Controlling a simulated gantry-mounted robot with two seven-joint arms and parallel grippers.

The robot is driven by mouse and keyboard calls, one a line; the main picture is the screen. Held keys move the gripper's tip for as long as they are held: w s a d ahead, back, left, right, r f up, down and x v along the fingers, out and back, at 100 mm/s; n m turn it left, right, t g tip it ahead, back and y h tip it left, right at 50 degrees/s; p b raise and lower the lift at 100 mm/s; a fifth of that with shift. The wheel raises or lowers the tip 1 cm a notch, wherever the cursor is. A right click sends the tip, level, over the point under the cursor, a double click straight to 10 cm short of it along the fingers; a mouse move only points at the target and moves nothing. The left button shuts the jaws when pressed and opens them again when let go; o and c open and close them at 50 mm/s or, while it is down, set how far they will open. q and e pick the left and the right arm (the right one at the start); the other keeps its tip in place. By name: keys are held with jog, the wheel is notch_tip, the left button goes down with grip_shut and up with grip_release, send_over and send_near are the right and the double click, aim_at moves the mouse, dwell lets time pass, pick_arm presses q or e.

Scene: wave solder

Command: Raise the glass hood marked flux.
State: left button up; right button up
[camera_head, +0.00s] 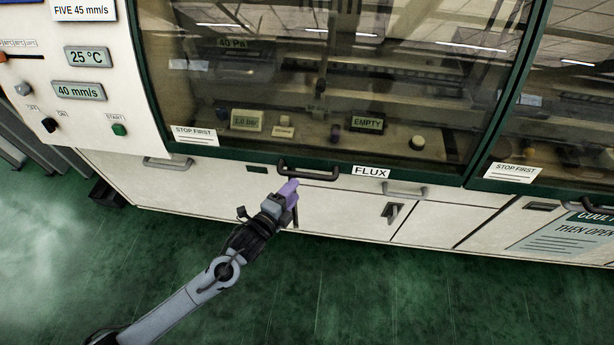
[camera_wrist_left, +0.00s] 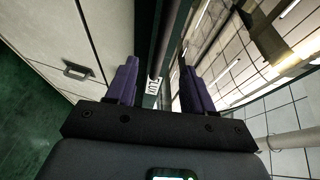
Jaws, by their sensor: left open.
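The flux hood is a large tinted glass panel (camera_head: 330,75) in a dark green frame, down over the machine's bay. A white FLUX label (camera_head: 371,171) sits on its lower frame and shows in the wrist view (camera_wrist_left: 153,86). The hood's dark bar handle (camera_head: 308,174) is left of that label. In the left wrist view, the dark handle bar (camera_wrist_left: 165,40) runs between the spread fingers (camera_wrist_left: 158,78); contact cannot be told. My right gripper is out of view.
Below the hood are white cabinet doors with grey handles (camera_head: 405,190). A second glass hood (camera_head: 575,95) is on the right. A control panel with a 25 °C display (camera_head: 89,57) is at left. The green floor (camera_head: 400,290) in front is clear.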

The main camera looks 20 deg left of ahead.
aim_at(307, 176)
pick_arm(q)
jog(key=b+x, duration=0.1)
jog(key=x, duration=0.7)
jog(key=shift+w+d+f, duration=0.1)
jog(key=shift+w, duration=0.2)
jog(key=shift+c, duration=0.2)
grip_shut()
